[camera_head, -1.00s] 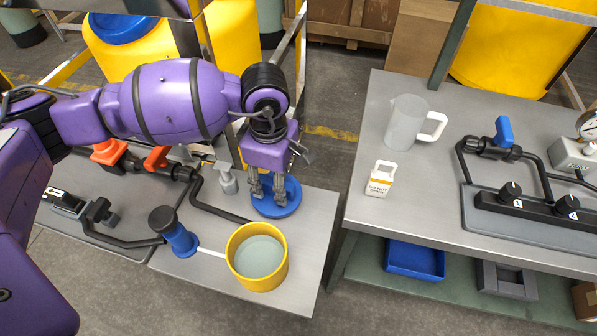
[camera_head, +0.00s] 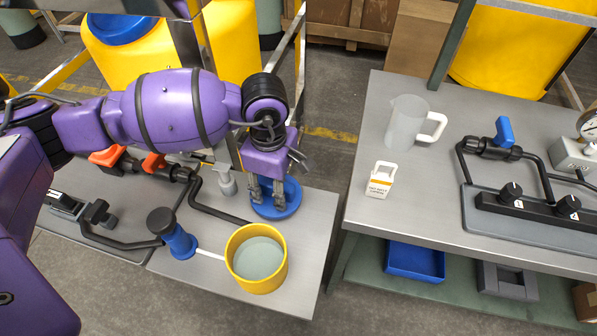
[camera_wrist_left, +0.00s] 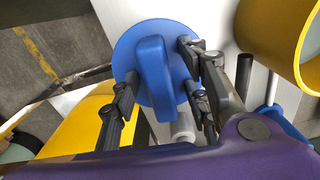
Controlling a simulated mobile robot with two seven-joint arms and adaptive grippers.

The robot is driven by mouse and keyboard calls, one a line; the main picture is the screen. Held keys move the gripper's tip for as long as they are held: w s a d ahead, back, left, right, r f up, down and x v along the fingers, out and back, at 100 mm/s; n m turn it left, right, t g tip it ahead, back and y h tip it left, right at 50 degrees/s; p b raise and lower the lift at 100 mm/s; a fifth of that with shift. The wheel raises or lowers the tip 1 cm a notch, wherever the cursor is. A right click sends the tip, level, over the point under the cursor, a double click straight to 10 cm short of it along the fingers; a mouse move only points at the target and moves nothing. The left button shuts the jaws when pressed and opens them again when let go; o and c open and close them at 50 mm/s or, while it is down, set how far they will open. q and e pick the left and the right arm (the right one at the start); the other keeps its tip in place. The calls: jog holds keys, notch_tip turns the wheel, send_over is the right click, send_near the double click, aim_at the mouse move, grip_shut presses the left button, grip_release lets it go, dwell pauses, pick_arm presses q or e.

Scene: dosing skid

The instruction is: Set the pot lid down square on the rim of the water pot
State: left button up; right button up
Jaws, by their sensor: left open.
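The blue pot lid (camera_head: 290,208) lies on the grey bench behind the water pot. In the left wrist view the lid (camera_wrist_left: 180,37) shows a raised blue bar handle (camera_wrist_left: 153,75). My left gripper (camera_head: 267,207) points down over the lid. Its open fingers (camera_wrist_left: 160,85) stand on either side of the handle, with a gap showing. The water pot (camera_head: 237,263) is yellow and round, open on top, with greyish-green water inside. It stands in front of the lid, apart from it. My right gripper is not in view.
A blue pump with a black knob (camera_head: 162,221) stands left of the pot, a white tube running between them. A grey bottle (camera_head: 226,183) and black pipe (camera_head: 215,208) are close to the lid. A gap separates this bench from the right one, with a clear jug (camera_head: 405,124).

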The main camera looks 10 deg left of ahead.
pick_arm(q)
jog(key=shift+c, duration=0.5)
jog(key=c, duration=0.9)
grip_shut()
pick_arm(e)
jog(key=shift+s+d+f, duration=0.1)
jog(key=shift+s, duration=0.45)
